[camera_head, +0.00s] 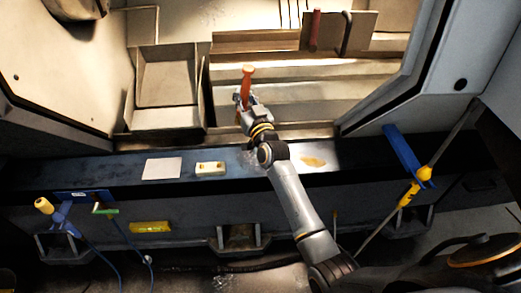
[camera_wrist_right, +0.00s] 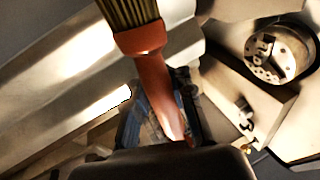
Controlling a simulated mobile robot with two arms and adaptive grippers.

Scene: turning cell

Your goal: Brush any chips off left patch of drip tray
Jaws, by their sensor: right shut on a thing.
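My right gripper (camera_head: 245,108) is shut on a brush (camera_head: 247,80) with a red handle and holds it inside the machine opening. In the right wrist view the brush (camera_wrist_right: 150,70) has its brown bristles at the top and its handle running down into the gripper. The pale sloped metal surface (camera_head: 300,108) inside the opening, apparently the drip tray, lies around and beyond the gripper. I cannot tell whether the bristles touch it. No separate left patch or chips can be made out there. My left gripper is not in view.
An open metal bin (camera_head: 168,88) stands left of the gripper. The dark front ledge (camera_head: 110,172) carries a pale square pad (camera_head: 162,168) and a cream block (camera_head: 210,168). A blue bracket (camera_head: 405,152) is at the right. A round chuck (camera_wrist_right: 279,52) shows in the wrist view.

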